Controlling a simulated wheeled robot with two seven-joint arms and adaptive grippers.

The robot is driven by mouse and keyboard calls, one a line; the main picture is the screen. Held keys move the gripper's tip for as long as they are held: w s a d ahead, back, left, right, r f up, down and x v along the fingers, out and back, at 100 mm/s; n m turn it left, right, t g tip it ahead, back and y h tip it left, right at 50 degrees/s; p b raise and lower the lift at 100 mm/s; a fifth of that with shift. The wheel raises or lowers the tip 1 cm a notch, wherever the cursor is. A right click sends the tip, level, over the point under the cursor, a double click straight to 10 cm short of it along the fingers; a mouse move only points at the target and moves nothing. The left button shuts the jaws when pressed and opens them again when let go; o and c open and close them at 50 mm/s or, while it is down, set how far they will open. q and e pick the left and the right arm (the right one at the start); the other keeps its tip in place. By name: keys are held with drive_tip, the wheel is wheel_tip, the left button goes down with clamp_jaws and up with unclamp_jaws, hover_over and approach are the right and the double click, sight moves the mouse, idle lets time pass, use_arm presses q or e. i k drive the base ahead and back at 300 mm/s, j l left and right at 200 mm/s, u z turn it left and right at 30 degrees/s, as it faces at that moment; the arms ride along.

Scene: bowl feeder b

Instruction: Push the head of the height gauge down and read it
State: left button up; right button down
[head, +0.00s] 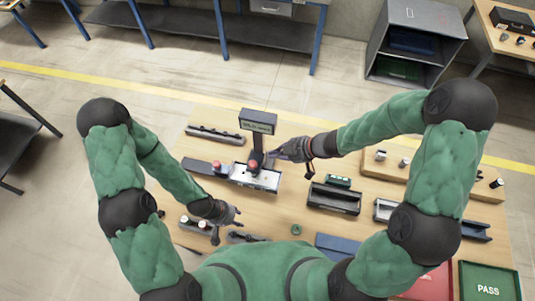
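The height gauge stands mid-table, with a dark post (257,143), a display box (258,121) on top and a pale base plate (245,180). The display's characters are too small to read. A dark head with a red part (253,166) sits low on the post, near the plate. My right gripper (274,155) reaches in from the right, its fingertips close beside the post and head; I cannot tell whether they touch. My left gripper (236,217) is low over the table, in front of the gauge and apart from it. The finger opening of both is too small to judge.
A green PASS tray (490,281) and a red tray (432,284) lie front right. A green ring (296,230) lies in front.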

sight(255, 163)
drive_tip(key=k, duration=1)
